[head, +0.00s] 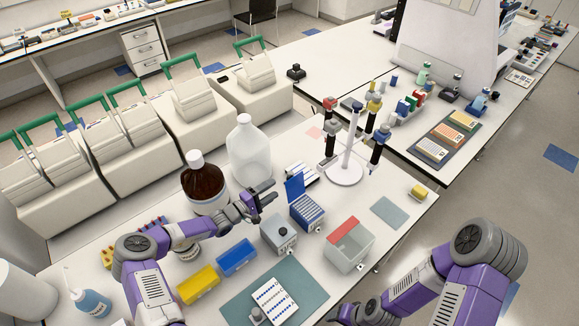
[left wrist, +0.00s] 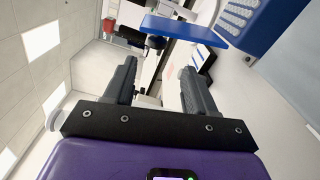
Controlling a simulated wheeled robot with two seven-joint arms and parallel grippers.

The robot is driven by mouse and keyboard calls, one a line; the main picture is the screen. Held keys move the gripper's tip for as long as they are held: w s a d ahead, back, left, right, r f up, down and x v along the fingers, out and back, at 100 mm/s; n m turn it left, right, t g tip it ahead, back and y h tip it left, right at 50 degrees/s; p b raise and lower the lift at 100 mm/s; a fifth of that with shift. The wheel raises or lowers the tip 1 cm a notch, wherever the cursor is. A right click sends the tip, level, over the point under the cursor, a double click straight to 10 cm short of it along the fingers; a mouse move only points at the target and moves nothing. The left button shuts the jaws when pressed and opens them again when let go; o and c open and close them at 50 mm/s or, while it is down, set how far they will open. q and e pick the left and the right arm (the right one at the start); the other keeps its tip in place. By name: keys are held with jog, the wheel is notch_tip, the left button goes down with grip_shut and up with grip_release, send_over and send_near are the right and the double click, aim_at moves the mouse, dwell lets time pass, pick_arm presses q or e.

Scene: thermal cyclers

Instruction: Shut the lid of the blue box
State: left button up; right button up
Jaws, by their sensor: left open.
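The blue box (head: 307,218) stands on the near bench, with rows of small pale items inside. Its blue lid (head: 294,187) is raised, standing up at the box's back left side. My left gripper (head: 263,200) is open and empty, just left of the raised lid and apart from it. In the left wrist view the box (left wrist: 262,38) is at the top right. The lid (left wrist: 185,29) juts out ahead of and above my open fingers (left wrist: 160,85). My right gripper (head: 346,315) is partly cut off at the bottom edge, and its fingers are unclear.
A grey box (head: 279,235) sits left of the blue box, and a clear bin with a red flap (head: 348,248) sits right. A brown bottle (head: 204,182), a white jug (head: 249,155) and a pipette stand (head: 345,172) are behind. Blue (head: 237,258) and yellow (head: 198,285) trays lie in front.

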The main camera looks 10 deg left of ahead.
aim_at(293, 185)
pick_arm(q)
jog(key=x, duration=0.6)
jog(key=shift+d+r, duration=0.35)
jog(key=shift+d, duration=0.1)
jog(key=shift+w, duration=0.1)
grip_shut()
